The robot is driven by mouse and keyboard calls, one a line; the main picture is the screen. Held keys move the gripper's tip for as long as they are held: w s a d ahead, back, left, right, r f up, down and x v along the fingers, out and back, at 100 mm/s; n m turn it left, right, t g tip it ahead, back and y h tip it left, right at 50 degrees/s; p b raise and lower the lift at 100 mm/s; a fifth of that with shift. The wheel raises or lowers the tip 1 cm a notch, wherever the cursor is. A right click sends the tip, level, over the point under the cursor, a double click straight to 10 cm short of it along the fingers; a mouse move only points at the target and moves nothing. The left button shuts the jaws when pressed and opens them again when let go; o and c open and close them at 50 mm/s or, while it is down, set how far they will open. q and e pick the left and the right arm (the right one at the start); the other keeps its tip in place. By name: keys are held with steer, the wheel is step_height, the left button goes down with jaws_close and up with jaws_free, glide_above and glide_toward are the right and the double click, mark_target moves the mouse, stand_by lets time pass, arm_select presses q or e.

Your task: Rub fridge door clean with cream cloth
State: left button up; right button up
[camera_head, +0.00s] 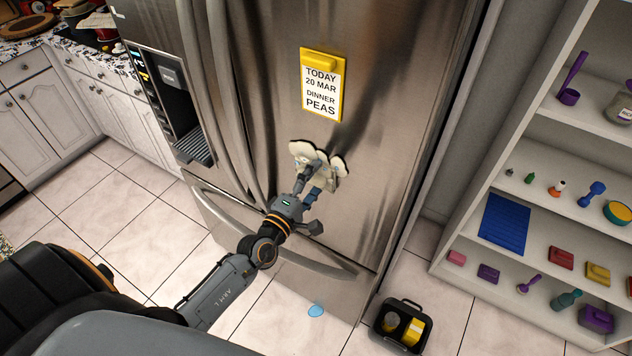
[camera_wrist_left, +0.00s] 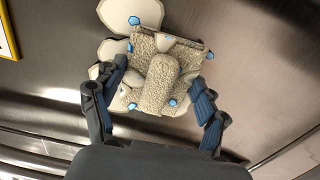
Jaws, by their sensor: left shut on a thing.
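The steel fridge door (camera_head: 380,120) fills the middle of the head view and the background of the left wrist view (camera_wrist_left: 260,80). My left gripper (camera_head: 315,184) is shut on the cream cloth (camera_wrist_left: 160,75), a textured piece between its blue-padded fingers. The cloth is at the door's surface; whether it presses on it I cannot tell. Flat, pale cream patches (camera_head: 304,152) show on the door beside and above the cloth, also in the left wrist view (camera_wrist_left: 130,14). The cloth and fingers hide part of that area. My right gripper is not in view.
A yellow-framed note (camera_head: 322,85) is on the door above the cloth. Door handles (camera_head: 228,110) run down its left side. A black caddy (camera_head: 402,326) and a light blue patch (camera_head: 316,310) are on the floor. Open shelves (camera_head: 545,150) stand at the right.

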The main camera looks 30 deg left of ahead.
mark_target(298, 176)
arm_select(q)
steer(key=shift+r, duration=0.1)
steer(key=shift+a+b, duration=0.3)
steer(key=shift+a, duration=0.65)
steer(key=shift+w+a, duration=0.1)
steer(key=shift+a, duration=0.35)
steer(key=shift+a+b, duration=0.35)
steer(key=shift+a, duration=0.2)
